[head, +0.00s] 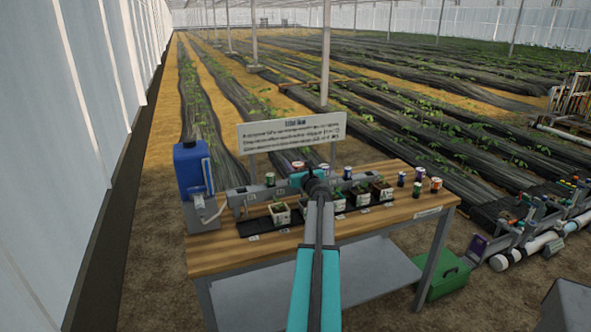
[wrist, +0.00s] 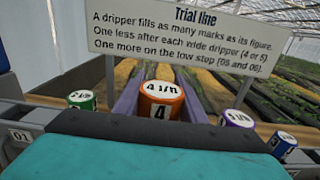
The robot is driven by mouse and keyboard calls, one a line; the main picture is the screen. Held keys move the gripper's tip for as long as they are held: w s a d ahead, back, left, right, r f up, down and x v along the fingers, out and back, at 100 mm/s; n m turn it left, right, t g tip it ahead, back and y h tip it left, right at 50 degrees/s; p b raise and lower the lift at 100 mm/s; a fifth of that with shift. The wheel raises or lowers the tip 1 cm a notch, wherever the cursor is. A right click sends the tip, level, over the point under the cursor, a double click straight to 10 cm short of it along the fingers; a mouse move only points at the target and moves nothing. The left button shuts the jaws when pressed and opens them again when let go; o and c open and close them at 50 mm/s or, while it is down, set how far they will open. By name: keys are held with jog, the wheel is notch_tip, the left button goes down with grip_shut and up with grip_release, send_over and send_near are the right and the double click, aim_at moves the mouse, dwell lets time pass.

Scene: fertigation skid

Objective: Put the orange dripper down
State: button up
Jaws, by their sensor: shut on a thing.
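The orange dripper (wrist: 160,104) is marked 4 l/h and stands upright between the two fingers of my gripper (wrist: 160,98) in the wrist view. The fingers are closed against its sides. In the head view my gripper (head: 316,182) is over the back part of the wooden bench (head: 410,208), at the grey trial line. My arm hides the dripper there. The dripper's underside is hidden, so I cannot tell whether it touches anything below.
In the wrist view a green dripper (wrist: 82,99) is at left, purple (wrist: 237,119) and blue (wrist: 283,145) ones at right. A sign (head: 291,132) stands behind. Potted seedlings (head: 280,213) line the front tray. A blue canister (head: 192,168) is at left; several drippers (head: 417,189) stand at right.

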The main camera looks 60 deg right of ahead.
jog(key=shift+w+d, duration=0.35)
jog(key=shift+d, duration=0.35)
jog(key=shift+d, duration=0.1)
jog(key=shift+w+d+f, duration=0.1)
jog(key=shift+d+f, duration=0.05)
jog(key=shift+f, duration=0.8)
jog(key=shift+w+d+f, duration=0.1)
jog(key=shift+d+f, duration=0.05)
jog(key=shift+f, duration=0.8)
jog(key=shift+f, duration=0.15)
jog(key=o, duration=1.1)
jog(key=shift+c, duration=0.2)
